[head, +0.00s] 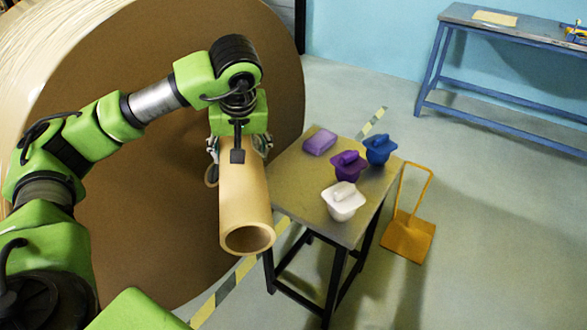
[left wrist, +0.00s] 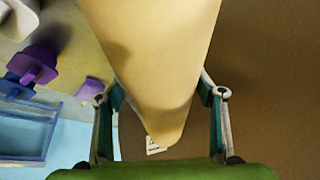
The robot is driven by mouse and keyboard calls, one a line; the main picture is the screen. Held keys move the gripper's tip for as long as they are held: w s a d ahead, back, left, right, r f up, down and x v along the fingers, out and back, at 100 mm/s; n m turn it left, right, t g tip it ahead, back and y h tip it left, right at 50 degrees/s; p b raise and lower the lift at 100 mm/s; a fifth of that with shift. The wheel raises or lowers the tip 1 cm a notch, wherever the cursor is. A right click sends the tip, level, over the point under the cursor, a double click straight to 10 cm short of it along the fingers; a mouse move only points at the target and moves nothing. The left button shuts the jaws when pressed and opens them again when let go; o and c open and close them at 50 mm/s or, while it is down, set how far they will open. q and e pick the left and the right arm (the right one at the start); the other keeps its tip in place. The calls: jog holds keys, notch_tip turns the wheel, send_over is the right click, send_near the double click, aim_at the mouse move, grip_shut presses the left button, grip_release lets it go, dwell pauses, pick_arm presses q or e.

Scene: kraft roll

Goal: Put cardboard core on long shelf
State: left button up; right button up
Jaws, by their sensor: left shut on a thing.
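The cardboard core (head: 243,200), a tan hollow tube, is held in the air by my left gripper (head: 238,148). Its open end faces the camera, low in the head view. In the left wrist view the core (left wrist: 155,50) fills the space between the two fingers, which are shut on it from both sides. A long blue-framed shelf unit (head: 515,35) with a grey top and a lower level stands far off at the back right, apart from the core. My right gripper is not in view.
A small table (head: 290,190) right of the core holds a purple block (head: 319,142) and white (head: 343,203), purple (head: 348,166) and blue (head: 379,149) tubs. A huge paper roll (head: 150,200) is behind my arm. Floor toward the shelf unit is clear.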

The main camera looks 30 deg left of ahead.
pick_arm(q)
jog(key=w+f, duration=0.1)
jog(key=w, duration=0.3)
jog(key=w+f, duration=0.1)
jog(key=w, duration=0.1)
jog(key=shift+f, duration=0.3)
jog(key=w+f+b, duration=0.1)
jog(key=w+f, duration=0.4)
jog(key=shift+a+f, duration=0.1)
jog(key=shift+f, duration=0.15)
jog(key=f, duration=0.3)
jog(key=shift+w+f+b, duration=0.1)
jog(key=shift+w+b, duration=0.2)
jog(key=shift+b, duration=0.05)
jog(key=shift+f, duration=0.25)
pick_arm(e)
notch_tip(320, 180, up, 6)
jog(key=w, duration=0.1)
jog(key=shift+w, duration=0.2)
pick_arm(q)
jog(key=o, duration=1.9)
jog(key=shift+s+f, duration=0.1)
jog(key=shift+f, duration=0.05)
jog(key=shift+o, duration=0.2)
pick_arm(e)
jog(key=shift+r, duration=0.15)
